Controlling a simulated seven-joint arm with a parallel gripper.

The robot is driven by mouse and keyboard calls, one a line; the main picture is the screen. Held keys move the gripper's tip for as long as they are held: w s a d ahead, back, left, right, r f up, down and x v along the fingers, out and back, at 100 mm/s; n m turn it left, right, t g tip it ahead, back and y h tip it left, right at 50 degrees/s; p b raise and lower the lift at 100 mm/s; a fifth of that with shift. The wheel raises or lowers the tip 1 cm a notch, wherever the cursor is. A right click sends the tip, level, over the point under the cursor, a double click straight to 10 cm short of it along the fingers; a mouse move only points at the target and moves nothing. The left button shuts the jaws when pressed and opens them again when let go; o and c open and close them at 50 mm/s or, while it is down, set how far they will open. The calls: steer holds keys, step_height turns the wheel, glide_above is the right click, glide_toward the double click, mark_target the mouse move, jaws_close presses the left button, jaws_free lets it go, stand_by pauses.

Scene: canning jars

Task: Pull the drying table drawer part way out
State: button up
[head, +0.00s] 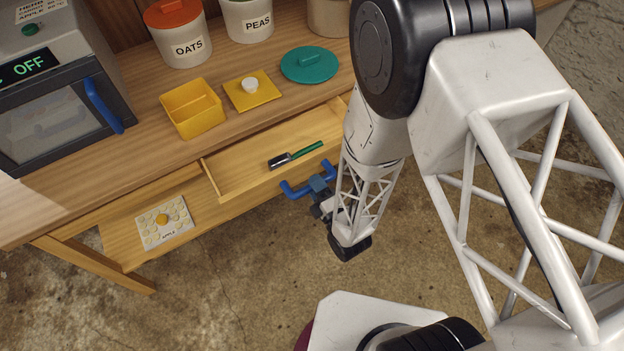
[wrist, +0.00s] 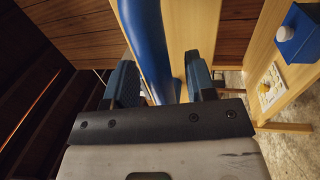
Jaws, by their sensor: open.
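The drying table drawer (head: 238,178) is pulled part way out, its pale wooden inside showing. A scoop with a green handle (head: 307,149) lies in it. The blue bar handle (head: 290,190) is on the drawer's front. My gripper (head: 319,186) is at the handle, in front of the drawer. In the wrist view, the handle (wrist: 150,40) runs between the two spread fingers of my gripper (wrist: 161,82). The jaws are open, and I cannot tell whether either finger touches the bar. My arm hides the drawer's right end.
On the tabletop are a yellow bin (head: 194,120), a yellow lid (head: 250,97), a teal lid (head: 308,65), canisters (head: 180,45) and an oven (head: 55,110). A dotted apple tray (head: 165,232) lies on the lower shelf. The floor in front is clear.

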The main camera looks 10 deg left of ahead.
steer(key=shift+v, duration=2.75)
steer(key=shift+w, duration=0.1)
steer(key=w+d+r+m+g+h, duration=0.2)
steer(key=w+d+r+m+h, duration=0.45)
steer(key=w+m, duration=0.2)
steer(key=w+d+r+m+g+h, duration=0.1)
steer(key=w+d+r+m+h, duration=0.2)
steer(key=r, duration=0.4)
steer(key=w+d+r+m+g+h, duration=0.1)
steer(key=d+r+m+g+h, duration=0.15)
steer(key=d+r, duration=0.35)
steer(key=s+d+r+m+g+h, duration=0.1)
steer(key=s+d+r+m+g, duration=0.2)
steer(key=s+r, duration=0.7)
steer(key=s+d+r+m+g+h, duration=0.1)
steer(key=s+d+r+m+g, duration=0.2)
steer(key=s+d+r+m, duration=0.3)
steer(key=s+r+m, duration=0.4)
steer(key=r, duration=0.4)
steer(key=shift+s+d, duration=0.4)
